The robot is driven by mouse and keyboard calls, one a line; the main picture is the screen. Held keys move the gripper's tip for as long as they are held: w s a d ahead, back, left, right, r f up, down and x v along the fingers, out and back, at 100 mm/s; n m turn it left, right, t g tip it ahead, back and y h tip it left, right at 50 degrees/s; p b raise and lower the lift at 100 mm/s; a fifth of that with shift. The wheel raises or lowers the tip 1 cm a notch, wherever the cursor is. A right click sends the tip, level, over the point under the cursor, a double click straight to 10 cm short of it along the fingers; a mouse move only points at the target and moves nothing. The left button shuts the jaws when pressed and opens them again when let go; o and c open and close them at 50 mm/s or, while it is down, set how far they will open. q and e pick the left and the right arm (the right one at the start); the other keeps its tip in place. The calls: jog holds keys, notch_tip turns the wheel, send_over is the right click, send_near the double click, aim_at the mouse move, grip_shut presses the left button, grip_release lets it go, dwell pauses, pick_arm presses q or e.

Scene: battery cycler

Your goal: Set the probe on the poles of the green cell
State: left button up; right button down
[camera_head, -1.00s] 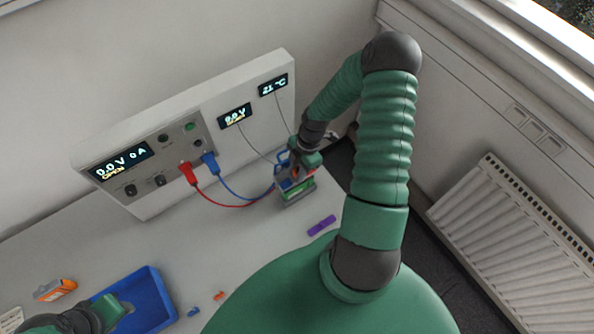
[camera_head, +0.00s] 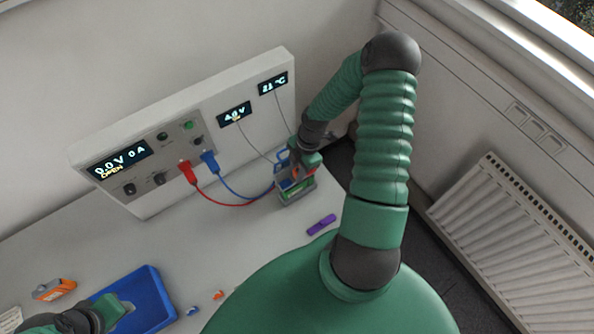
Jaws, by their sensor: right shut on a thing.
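The green cell (camera_head: 298,190) lies in a grey holder (camera_head: 297,200) at the right end of the bench, below the panel. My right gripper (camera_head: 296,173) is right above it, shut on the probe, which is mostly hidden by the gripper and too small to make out. The probe's tips and their contact with the poles cannot be seen directly. The middle display (camera_head: 235,114) on the panel shows a reading of about 4 V. My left gripper (camera_head: 115,308) is over the blue tray at the lower left; its fingers are not clear.
The panel (camera_head: 240,80) stands behind, with red (camera_head: 187,172) and blue (camera_head: 209,161) plugs whose leads run to the holder. A purple object (camera_head: 321,224) lies in front of the holder. A blue tray (camera_head: 158,298), an orange device (camera_head: 54,289) and small clips (camera_head: 218,295) lie lower left.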

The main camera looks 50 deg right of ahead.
notch_tip(320, 180, up, 7)
jog(key=p, duration=0.6)
jog(key=shift+r+p, duration=0.1)
jog(key=shift+p, duration=0.25)
jog(key=shift+s+f, duration=0.1)
jog(key=shift+f, duration=0.1)
dwell(1.9)
